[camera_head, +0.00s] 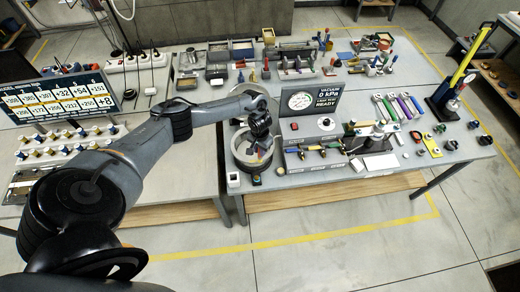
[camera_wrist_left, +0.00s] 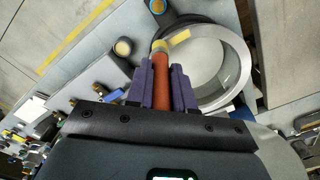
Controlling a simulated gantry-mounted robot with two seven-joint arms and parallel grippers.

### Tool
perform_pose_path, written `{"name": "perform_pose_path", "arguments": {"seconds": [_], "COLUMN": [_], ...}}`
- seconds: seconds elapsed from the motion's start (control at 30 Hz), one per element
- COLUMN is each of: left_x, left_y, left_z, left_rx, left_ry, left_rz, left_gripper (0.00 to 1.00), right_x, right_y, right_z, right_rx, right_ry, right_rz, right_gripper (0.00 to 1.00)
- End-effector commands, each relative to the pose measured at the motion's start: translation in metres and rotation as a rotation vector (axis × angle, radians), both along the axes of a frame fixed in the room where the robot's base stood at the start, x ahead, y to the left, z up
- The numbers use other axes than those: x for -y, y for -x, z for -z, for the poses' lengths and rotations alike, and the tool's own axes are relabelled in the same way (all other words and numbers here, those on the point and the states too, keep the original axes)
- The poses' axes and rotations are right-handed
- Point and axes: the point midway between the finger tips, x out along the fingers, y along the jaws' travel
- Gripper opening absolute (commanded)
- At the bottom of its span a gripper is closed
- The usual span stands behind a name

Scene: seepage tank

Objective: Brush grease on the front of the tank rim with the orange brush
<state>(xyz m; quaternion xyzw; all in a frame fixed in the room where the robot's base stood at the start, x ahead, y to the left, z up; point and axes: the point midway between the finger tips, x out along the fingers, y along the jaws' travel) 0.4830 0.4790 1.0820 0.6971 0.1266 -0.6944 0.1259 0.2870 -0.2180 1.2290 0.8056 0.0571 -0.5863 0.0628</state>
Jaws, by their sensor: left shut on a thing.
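The tank is a round, pale, open ring-shaped vessel (camera_head: 237,146) at the near left of the right-hand table. In the left wrist view its wide grey rim (camera_wrist_left: 240,75) fills the upper right. My left gripper (camera_head: 262,134) points down over the tank. Its purple fingers are shut on the orange brush (camera_wrist_left: 161,64), seen by its reddish-orange handle. The brush's pale tip lies over the rim's edge, beside a yellowish patch (camera_wrist_left: 180,37) on the rim. I cannot tell whether the tip touches the rim. My right gripper is not in view.
A dark gauge panel (camera_head: 312,105) stands behind and right of the tank. A tray of tools (camera_head: 325,150) lies to its right. A small white cup (camera_head: 233,180) stands at the table's front edge. The left table carries a number board (camera_head: 60,97) and several small knobs.

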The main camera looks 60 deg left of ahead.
Motion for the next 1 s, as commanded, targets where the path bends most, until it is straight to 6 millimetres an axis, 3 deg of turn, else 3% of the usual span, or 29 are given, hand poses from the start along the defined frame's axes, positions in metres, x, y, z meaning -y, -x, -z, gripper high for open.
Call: {"name": "perform_pose_path", "arguments": {"seconds": [1.0], "left_x": [0.0], "left_y": [-0.0001], "left_z": [0.0089], "left_rx": [0.0], "left_ry": [0.0], "left_rz": [-0.001], "left_gripper": [0.0], "right_x": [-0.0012], "right_y": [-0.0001], "right_z": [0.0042], "right_rx": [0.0], "right_ry": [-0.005], "right_rz": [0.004], "right_gripper": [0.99]}}
